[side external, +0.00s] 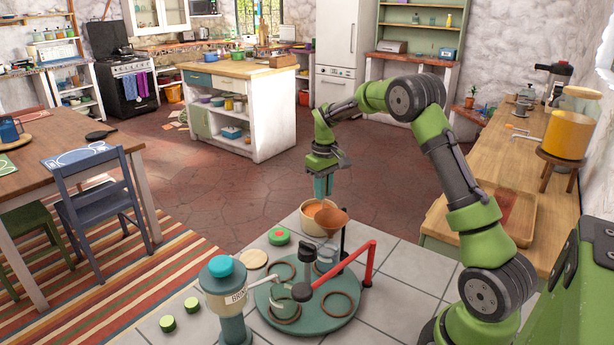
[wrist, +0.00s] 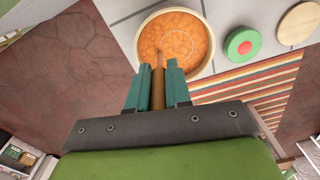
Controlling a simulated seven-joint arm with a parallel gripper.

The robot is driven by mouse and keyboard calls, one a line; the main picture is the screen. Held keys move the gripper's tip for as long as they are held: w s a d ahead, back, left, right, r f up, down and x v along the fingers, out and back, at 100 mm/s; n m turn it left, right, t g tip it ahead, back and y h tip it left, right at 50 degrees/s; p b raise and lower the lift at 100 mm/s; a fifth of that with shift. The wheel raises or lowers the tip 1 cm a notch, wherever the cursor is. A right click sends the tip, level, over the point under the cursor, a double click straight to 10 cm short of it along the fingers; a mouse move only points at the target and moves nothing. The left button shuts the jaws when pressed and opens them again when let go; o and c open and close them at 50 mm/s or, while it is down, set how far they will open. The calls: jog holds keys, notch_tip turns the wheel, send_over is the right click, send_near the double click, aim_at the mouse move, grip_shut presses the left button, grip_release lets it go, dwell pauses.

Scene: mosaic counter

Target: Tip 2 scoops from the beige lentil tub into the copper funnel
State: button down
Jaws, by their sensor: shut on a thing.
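The beige lentil tub (side external: 305,224) stands on the tiled counter, with orange lentils in it. In the wrist view the tub (wrist: 144,28) is below and ahead of my fingers. My gripper (side external: 322,194) points down over the tub. In the wrist view my gripper (wrist: 158,72) is shut on a brown scoop handle (wrist: 158,88), whose tip reaches over the lentils. A faint round outline shows in the lentils; I cannot tell how deep the scoop's bowl is. The copper funnel (side external: 331,217) stands close in front of the tub, on a dark stand.
A teal round base (side external: 335,332) with brown rings and a red arm (side external: 345,263) stands in front of the funnel. A teal-topped canister (side external: 225,292) is at its left. A green lid with a red centre (side external: 279,235) and a wooden disc (side external: 253,259) lie left of the tub.

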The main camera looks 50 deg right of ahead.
jog(key=shift+r, duration=3.4)
jog(key=s+a+r, duration=0.1)
jog(key=a+r, duration=0.2)
jog(key=r, duration=0.2)
jog(key=s+a+r+m, duration=0.1)
jog(key=s+a+m, duration=0.2)
jog(key=s, duration=0.4)
jog(key=s+a+r+m, duration=0.2)
jog(key=s+a+m, duration=0.1)
jog(key=s, duration=0.4)
jog(key=shift+a+r, duration=0.15)
jog(key=shift+a, duration=0.3)
